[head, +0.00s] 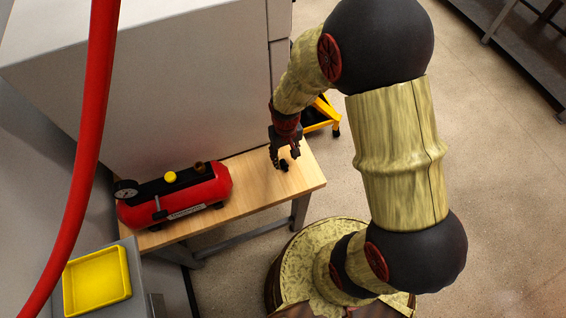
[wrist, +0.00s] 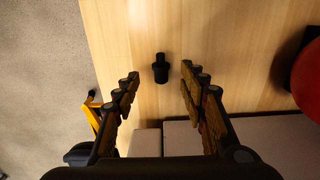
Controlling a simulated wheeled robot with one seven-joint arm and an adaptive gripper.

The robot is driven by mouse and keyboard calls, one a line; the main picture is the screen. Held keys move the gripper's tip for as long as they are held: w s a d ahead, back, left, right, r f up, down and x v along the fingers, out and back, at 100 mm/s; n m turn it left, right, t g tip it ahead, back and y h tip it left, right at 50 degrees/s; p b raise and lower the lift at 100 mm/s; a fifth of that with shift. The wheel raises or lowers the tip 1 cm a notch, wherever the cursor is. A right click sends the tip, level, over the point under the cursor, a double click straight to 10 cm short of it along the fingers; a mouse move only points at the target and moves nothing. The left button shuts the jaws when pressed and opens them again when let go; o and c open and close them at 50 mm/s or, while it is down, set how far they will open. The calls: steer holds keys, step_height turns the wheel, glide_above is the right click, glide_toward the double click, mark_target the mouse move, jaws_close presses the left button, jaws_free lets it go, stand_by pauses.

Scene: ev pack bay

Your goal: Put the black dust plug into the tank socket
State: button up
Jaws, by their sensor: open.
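The black dust plug (wrist: 160,68) is on the wooden bench top and shows between my fingertips in the wrist view. In the head view it is a small dark shape (head: 284,166) just by my fingers. My gripper (head: 277,152) is open and points down over the bench, with nothing held; its two fingers (wrist: 159,80) stand apart on either side of the plug in the wrist view. The red tank (head: 190,192) lies on the left part of the bench, and its edge shows at right in the wrist view (wrist: 308,82). I cannot make out its socket clearly.
The wooden bench (head: 262,195) is clear between tank and plug. A large grey cabinet (head: 170,90) stands behind it. A yellow tray (head: 97,279) is at lower left, a red hose (head: 85,150) crosses the left side, and a yellow stand (head: 322,116) is beyond the bench.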

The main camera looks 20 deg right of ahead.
mark_target(285, 165)
step_height(285, 165, down, 5)
steer(key=shift+f+b, duration=0.1)
steer(key=shift+b, duration=0.85)
steer(key=c, duration=0.3)
steer(key=c, duration=0.7)
steer(key=shift+c, duration=0.2)
